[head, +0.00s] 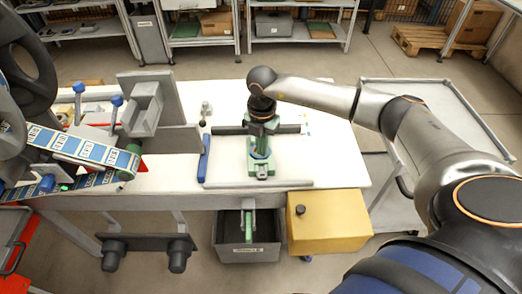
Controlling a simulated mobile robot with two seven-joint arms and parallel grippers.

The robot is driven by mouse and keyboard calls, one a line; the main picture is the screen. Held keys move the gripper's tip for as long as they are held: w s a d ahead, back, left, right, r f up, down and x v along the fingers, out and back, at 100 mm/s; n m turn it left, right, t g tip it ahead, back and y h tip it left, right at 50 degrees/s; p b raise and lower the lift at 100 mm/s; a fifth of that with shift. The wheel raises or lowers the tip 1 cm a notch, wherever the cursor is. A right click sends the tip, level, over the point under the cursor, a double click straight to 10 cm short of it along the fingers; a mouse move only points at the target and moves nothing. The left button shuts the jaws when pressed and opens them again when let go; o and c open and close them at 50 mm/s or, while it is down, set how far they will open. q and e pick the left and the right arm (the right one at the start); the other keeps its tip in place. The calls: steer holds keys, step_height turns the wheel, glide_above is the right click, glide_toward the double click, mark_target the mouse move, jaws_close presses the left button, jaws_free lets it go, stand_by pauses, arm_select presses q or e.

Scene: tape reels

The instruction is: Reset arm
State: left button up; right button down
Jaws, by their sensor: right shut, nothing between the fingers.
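My right arm reaches in from the right over the white table (330,150). My right gripper (261,125) points down above a green fixture (261,168) on the table. It is shut and holds nothing; its fingertips are hard to make out against the fixture, so I cannot tell whether they touch it. A blue tape with white labels (85,149) runs over rollers on the machine at the left, below a black reel (28,62). My left gripper is not in view.
A grey bracket (145,110) stands left of the gripper, with a blue bar (204,158) on the table. A yellow box (328,222) and a dark bin (232,248) are at the front below the table. A grey cart (440,110) stands at the right. Shelves line the back.

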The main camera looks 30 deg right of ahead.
steer(key=shift+r, duration=0.7)
steer(key=shift+a, duration=0.1)
